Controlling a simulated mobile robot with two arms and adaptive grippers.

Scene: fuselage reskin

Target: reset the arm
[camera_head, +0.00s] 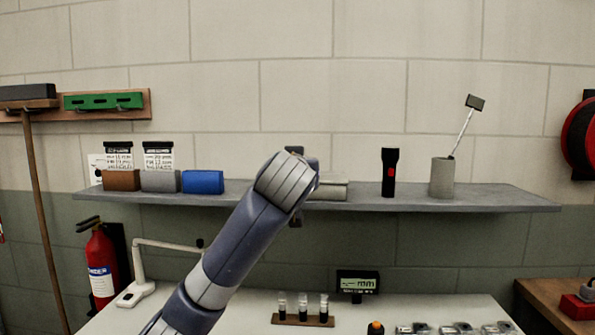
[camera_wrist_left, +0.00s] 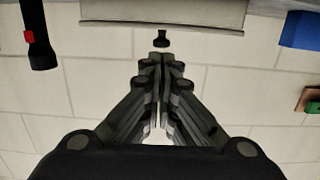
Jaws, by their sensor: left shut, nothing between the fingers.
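My left arm (camera_head: 240,240) rises from the bottom of the head view to the front of the wall shelf. Its gripper is mostly hidden behind the wrist there. In the left wrist view the left gripper (camera_wrist_left: 161,62) is shut with its fingers together and nothing between them. That view is upside down and shows the wall beyond the fingers. A pale grey box (camera_head: 328,190) on the shelf is partly hidden behind my wrist. It also shows in the wrist view (camera_wrist_left: 165,12), with a small black knob (camera_wrist_left: 163,40) near the fingertips. My right gripper is not in view.
The shelf (camera_head: 490,198) carries brown, grey and blue (camera_head: 203,182) blocks, a black flashlight (camera_head: 389,172) and a grey cup (camera_head: 442,178). Below, a white worktop (camera_head: 235,318) holds a lamp (camera_head: 140,285), a vial rack (camera_head: 303,319) and a small display (camera_head: 357,283). A fire extinguisher (camera_head: 101,268) hangs left.

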